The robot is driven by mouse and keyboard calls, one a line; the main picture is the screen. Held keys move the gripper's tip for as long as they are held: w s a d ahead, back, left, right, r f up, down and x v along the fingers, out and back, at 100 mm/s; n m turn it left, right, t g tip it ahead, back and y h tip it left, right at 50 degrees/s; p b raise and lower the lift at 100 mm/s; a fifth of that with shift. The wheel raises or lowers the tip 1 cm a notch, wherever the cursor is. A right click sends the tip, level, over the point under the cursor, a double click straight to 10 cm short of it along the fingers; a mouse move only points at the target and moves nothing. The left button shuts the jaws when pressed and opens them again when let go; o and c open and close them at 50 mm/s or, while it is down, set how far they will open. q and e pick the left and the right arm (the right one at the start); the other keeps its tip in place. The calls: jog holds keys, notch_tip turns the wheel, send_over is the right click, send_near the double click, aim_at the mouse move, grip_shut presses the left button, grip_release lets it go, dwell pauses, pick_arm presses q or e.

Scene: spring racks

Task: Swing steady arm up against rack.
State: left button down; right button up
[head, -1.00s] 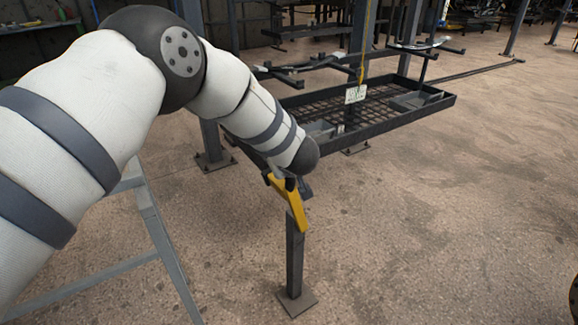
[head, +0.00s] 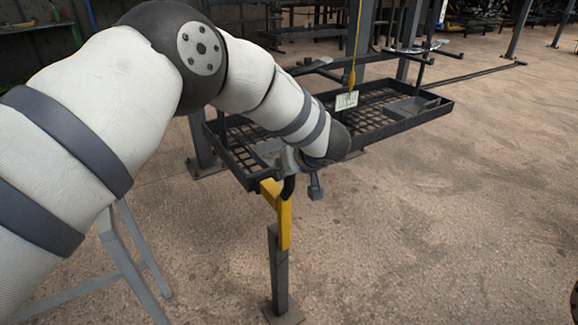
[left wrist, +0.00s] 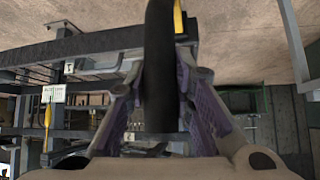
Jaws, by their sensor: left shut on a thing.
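The yellow steady arm (head: 285,224) stands nearly upright on top of a short dark post (head: 279,270), with its upper end bent to the left. My left gripper (head: 290,178) is at its top, shut on the dark handle. In the left wrist view the handle (left wrist: 159,75) is a thick dark bar between the two fingers, with a bit of yellow beside it. The rack (head: 247,183) is a black mesh tray just behind the arm's top. I cannot tell whether the arm touches it. My right gripper is out of view.
A yellow cord with a white tag (head: 347,100) hangs over the rack. A grey trestle leg (head: 128,262) stands at the left under my arm. Grey uprights stand behind the rack. The concrete floor (head: 450,200) at the right is clear.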

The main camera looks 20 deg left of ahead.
pick_arm(q)
jog(key=shift+w+d+r, duration=0.1)
jog(key=shift+w+d, duration=0.05)
jog(key=c, duration=1.5)
grip_release()
jog(key=shift+c, duration=0.2)
jog(key=shift+o, duration=0.9)
jog(key=shift+w, duration=0.15)
